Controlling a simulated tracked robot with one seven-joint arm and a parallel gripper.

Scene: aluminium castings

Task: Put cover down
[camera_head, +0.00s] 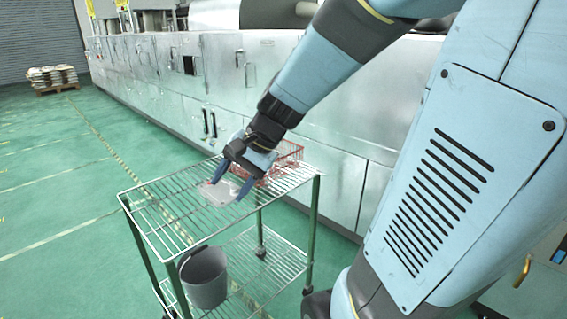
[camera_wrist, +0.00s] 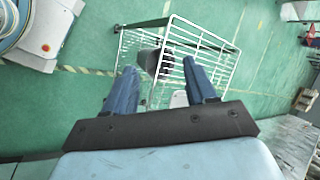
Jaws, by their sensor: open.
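The cover (camera_head: 217,194) is a pale, flat piece lying on the wire top shelf of the cart (camera_head: 172,197). My gripper (camera_head: 226,191) is pointed down at the shelf with its blue fingers apart, just over and beside the cover's right part. In the wrist view, my open gripper (camera_wrist: 160,66) has nothing clasped between its fingers. A small pale piece, likely the cover (camera_wrist: 179,98), shows near the right finger there. Whether a finger touches the cover cannot be told.
A red wire basket (camera_head: 289,153) stands at the back right of the top shelf, close behind my gripper. A grey bucket (camera_head: 205,277) is on the lower shelf. A long metal machine (camera_head: 225,85) stands behind the cart. The shelf's left side is clear.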

